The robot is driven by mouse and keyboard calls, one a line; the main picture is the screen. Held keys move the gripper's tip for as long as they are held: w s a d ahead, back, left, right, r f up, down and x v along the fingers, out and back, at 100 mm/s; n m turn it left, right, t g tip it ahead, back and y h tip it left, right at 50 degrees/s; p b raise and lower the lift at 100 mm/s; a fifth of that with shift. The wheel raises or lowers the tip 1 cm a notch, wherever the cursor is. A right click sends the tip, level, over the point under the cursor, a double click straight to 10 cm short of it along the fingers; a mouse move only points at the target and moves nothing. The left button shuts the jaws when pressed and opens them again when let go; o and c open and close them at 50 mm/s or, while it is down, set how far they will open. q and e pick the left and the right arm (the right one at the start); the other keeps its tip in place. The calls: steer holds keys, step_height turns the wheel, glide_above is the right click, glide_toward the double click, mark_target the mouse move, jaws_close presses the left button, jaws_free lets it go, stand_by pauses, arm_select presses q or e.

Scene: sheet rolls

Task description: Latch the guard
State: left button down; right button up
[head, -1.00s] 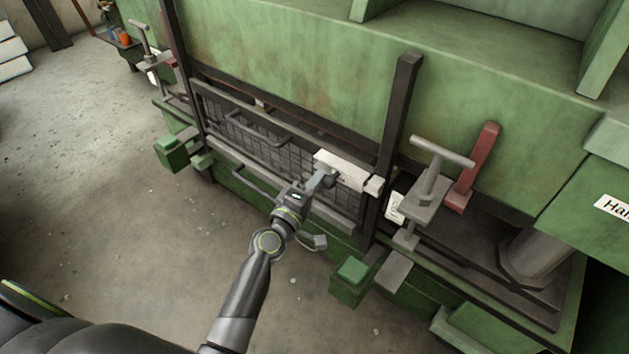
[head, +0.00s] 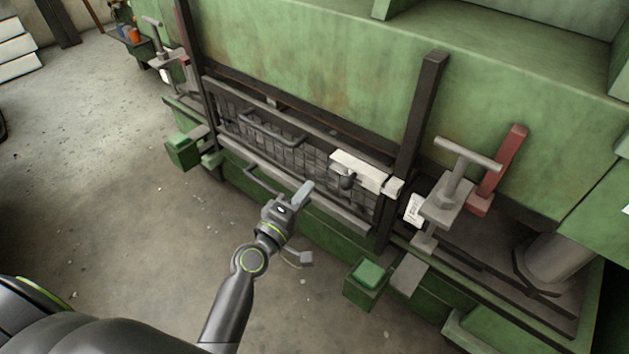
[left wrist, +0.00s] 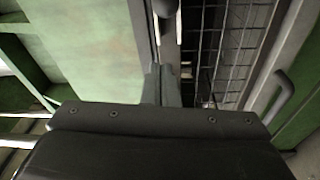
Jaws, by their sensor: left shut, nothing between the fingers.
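The guard is a dark mesh panel (head: 270,140) in a frame between two dark upright posts, low on the green machine; it also shows in the left wrist view (left wrist: 235,45). A pale latch bar (head: 358,168) lies across its upper right part, its right end at the right post (head: 420,115). A dark round knob (head: 347,182) sticks out below the bar; a rounded knob end (left wrist: 166,7) shows at the top of the left wrist view. My left gripper (head: 305,191) is shut and empty, in front of the guard, left of the knob and apart from it. My right gripper is out of view.
A bar handle (head: 272,136) sticks out from the mesh, and another rail handle (head: 262,182) sits lower. A T-handled clamp (head: 455,180) and red lever (head: 498,170) stand right of the post. Green boxes (head: 367,283) jut out below. The floor in front is clear.

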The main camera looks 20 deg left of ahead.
arm_select(q)
steer(key=v, duration=0.2)
steer(key=shift+s+a, duration=0.2)
steer(key=shift+s, duration=0.15)
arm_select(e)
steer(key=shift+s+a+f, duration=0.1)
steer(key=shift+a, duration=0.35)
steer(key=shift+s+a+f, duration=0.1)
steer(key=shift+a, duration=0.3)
